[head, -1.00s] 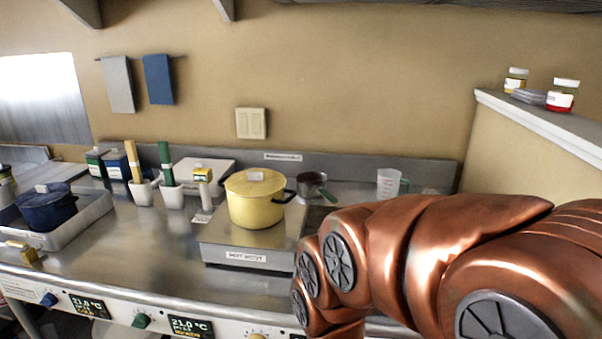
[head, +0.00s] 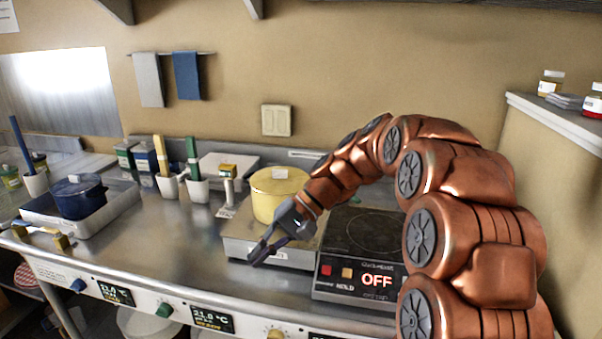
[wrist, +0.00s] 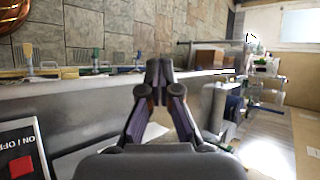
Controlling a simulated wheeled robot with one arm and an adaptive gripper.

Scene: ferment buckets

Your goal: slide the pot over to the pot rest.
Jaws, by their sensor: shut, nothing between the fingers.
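A yellow pot (head: 274,196) stands upright on a low steel platform (head: 236,246) with a label I cannot read. A dark blue lidded pot (head: 78,198) sits in a steel tray (head: 105,217) at the left. Which of these supports is the pot rest I cannot tell. My gripper (head: 257,253) is in front of the yellow pot, over the platform's front part. It points down and left, and my wrist hides the pot's right side. In the wrist view my gripper (wrist: 160,72) shows its fingertips together with nothing between them.
A black hob (head: 362,232) with an OFF display stands right of the platform. White holders with a yellow and a green handle (head: 193,147) stand behind left. A small yellow-topped item (head: 228,180) is left of the yellow pot. Counter between tray and platform is clear.

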